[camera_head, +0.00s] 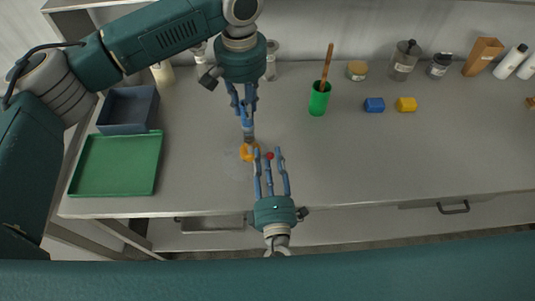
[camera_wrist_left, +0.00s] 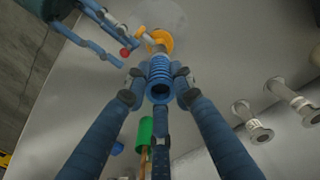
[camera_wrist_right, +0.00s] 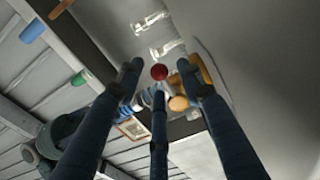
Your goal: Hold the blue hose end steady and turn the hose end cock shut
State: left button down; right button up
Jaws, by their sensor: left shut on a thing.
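The blue ribbed hose end (camera_wrist_left: 160,76) stands between the fingers of my left gripper (camera_wrist_left: 158,92), which is shut on it. In the head view my left gripper (camera_head: 247,108) reaches down to it from above. An orange fitting (camera_head: 246,153) lies just beyond the hose end. The cock's red ball tip (camera_head: 270,156) sits beside the orange fitting; it also shows in the left wrist view (camera_wrist_left: 124,52). My right gripper (camera_head: 270,160) is open, its fingers spread around the red ball (camera_wrist_right: 159,72). Whether any finger touches the ball I cannot tell.
A green tray (camera_head: 115,166) and a dark blue bin (camera_head: 128,108) stand at the left. A green cup (camera_head: 319,100) with a wooden stick, a blue block (camera_head: 374,105) and a yellow block (camera_head: 406,104) stand right of the left gripper.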

jog(key=s, duration=1)
jog(key=shift+s+d, duration=0.2)
jog(key=shift+d, duration=0.1)
pick_arm(q)
jog(key=c, duration=1.4)
grip_release()
jog(key=shift+r, duration=0.1)
notch_tip(320, 180, up, 12)
jog(key=shift+s, duration=0.1)
